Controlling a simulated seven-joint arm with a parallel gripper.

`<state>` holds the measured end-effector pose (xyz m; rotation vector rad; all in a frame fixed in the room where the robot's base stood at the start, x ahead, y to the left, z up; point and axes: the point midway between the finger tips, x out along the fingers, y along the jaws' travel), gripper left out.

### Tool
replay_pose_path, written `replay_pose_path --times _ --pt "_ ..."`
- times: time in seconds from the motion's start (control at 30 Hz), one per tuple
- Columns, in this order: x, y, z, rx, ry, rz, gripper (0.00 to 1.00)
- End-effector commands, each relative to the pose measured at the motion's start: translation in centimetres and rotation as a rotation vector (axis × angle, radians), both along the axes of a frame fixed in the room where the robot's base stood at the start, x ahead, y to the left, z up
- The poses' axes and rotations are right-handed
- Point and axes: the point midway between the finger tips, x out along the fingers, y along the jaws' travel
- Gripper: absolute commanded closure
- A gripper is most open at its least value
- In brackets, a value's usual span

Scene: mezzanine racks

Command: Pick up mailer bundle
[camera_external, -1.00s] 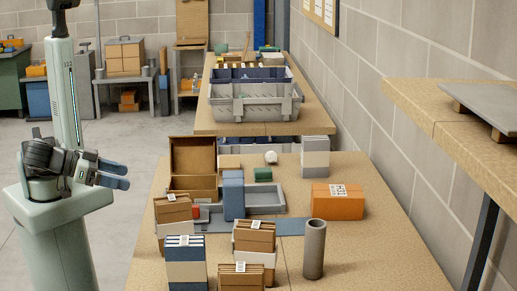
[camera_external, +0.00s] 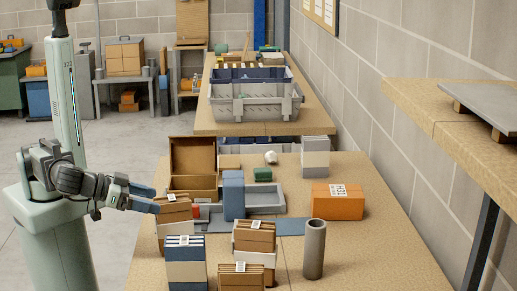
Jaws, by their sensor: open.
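Several banded mailer bundles stand on the near bench. One brown bundle with a label (camera_external: 177,213) is at the bench's left edge. A blue and cream bundle (camera_external: 185,262) stands in front of it. Two more brown bundles are to the right, one in the middle (camera_external: 255,238) and one at the front edge (camera_external: 240,276), partly cut off by the frame. I cannot tell which one the task means. My gripper (camera_external: 150,199) is open and empty. Its fingers point right and overlap the left brown bundle's left side in the picture; contact cannot be told.
An open cardboard box (camera_external: 193,158), a blue upright block (camera_external: 233,196) and a grey tray (camera_external: 283,199) crowd behind the bundles. A grey tube (camera_external: 314,250) and an orange box (camera_external: 338,203) stand to the right. The bench's right front is clear.

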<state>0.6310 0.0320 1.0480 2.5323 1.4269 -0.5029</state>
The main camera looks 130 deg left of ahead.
Motion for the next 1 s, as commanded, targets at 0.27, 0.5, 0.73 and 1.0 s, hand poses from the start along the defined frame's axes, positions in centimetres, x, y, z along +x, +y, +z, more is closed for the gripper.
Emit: replay_pose_path --times 0.27,0.5,0.73,1.0 --pt "0.7 1.2 -0.6 -0.001 0.001 0.0 0.22" --pt "1.5 2.3 -1.0 0.0 0.001 0.002 0.22" --pt "3.0 4.5 -1.9 0.0 0.002 0.001 0.22" --pt "3.4 5.3 -2.3 0.0 0.0 -0.001 0.22"
